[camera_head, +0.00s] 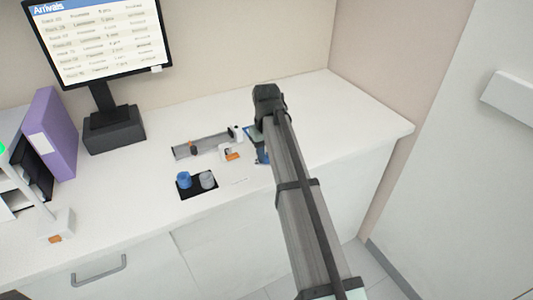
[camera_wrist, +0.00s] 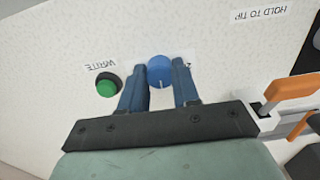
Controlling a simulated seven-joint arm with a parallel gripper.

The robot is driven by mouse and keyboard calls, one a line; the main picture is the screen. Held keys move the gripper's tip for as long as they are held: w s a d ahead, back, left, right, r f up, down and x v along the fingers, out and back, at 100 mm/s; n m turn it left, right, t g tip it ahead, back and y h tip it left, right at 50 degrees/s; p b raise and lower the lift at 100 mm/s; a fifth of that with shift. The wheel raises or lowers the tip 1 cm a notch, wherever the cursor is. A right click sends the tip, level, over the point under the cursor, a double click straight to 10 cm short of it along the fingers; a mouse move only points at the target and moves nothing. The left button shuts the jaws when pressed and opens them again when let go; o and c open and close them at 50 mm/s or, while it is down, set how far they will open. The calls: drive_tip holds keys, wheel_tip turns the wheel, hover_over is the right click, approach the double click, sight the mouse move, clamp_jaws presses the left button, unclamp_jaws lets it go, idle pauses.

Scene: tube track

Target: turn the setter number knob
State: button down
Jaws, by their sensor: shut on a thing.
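A round blue knob (camera_wrist: 160,70) with a pale pointer line stands on the white surface in the wrist view. I take it for the setter number knob. My gripper (camera_wrist: 161,83) is shut on it, with one blue finger on each side. The pointer line faces toward the gripper's palm. In the head view my arm hides the knob, and only a little blue of my gripper (camera_head: 262,156) shows beside the arm.
A green button (camera_wrist: 107,85) marked WRITE is left of the fingers. An orange-handled part (camera_wrist: 290,88) is close on the right, near a HOLD TO TIP label (camera_wrist: 259,14). In the head view, a grey track (camera_head: 185,151) and blue and grey cups (camera_head: 184,180) lie left of my arm.

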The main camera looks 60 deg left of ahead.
drive_tip(key=n, duration=0.4)
drive_tip(key=shift+n, duration=0.3)
drive_tip(key=n, duration=0.4)
drive_tip(key=shift+n, duration=0.3)
drive_tip(key=c, duration=0.8)
unclamp_jaws()
wheel_tip(320, 180, up, 14)
drive_tip(key=shift+f, duration=0.1)
idle(0.5)
